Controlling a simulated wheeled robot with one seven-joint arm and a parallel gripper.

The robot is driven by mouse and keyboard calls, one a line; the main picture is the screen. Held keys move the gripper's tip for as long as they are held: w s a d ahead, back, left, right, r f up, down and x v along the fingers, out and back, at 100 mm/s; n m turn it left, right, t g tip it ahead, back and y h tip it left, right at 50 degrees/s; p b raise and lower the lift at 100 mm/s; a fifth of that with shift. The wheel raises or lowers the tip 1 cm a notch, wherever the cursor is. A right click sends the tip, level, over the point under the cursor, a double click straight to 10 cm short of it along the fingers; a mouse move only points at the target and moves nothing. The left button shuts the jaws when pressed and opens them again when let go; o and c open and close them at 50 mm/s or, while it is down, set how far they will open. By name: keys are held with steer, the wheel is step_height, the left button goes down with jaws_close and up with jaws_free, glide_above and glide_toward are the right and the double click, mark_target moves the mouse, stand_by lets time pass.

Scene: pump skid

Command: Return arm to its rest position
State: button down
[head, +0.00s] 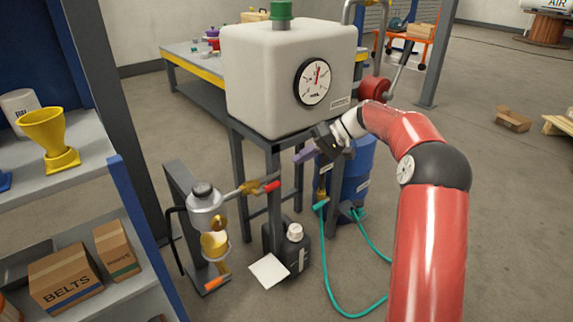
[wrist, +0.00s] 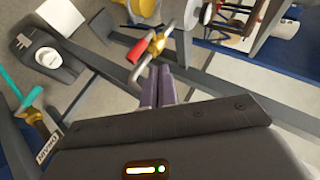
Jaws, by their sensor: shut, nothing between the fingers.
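My red arm reaches from the lower right of the head view toward the white tank (head: 265,75). My gripper (head: 298,157) is in front of the tank's lower edge, with its purple fingers pointing left. In the wrist view the fingers (wrist: 157,75) are closed together with nothing between them. Past the fingertips is a brass valve with a red handle (wrist: 138,50), which also shows in the head view (head: 271,186) below and left of my gripper. The fingers look apart from it, though the depth gap is hard to judge.
The tank stands on a grey metal frame (head: 238,143) with a round gauge (head: 312,82). A black jug (head: 294,249), a blue drum (head: 360,165) and a teal hose (head: 331,285) are below. A shelf with a yellow funnel (head: 47,135) is at left. Open floor lies right.

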steer(key=shift+d+r, duration=0.25)
steer(key=shift+d, duration=0.55)
steer(key=s+a+r+m+t+h, duration=0.1)
steer(key=s+r+h, duration=0.25)
steer(key=s, duration=0.55)
steer(key=s+a+r+m+t+h, duration=0.1)
steer(key=s+a+r+h, duration=0.2)
steer(key=s, duration=0.6)
steer(key=s+d+f+m+t+h, duration=0.1)
steer(key=s+d+f+h, duration=0.1)
steer(key=s, duration=0.8)
steer(key=s+d+f+t+h, duration=0.2)
steer(key=s+d, duration=0.3)
steer(key=s, duration=0.5)
steer(key=shift+s+f+m+t, duration=0.3)
steer(key=shift+s+f+m, duration=0.05)
steer(key=shift+f+m, duration=0.05)
steer(key=shift+h, duration=0.25)
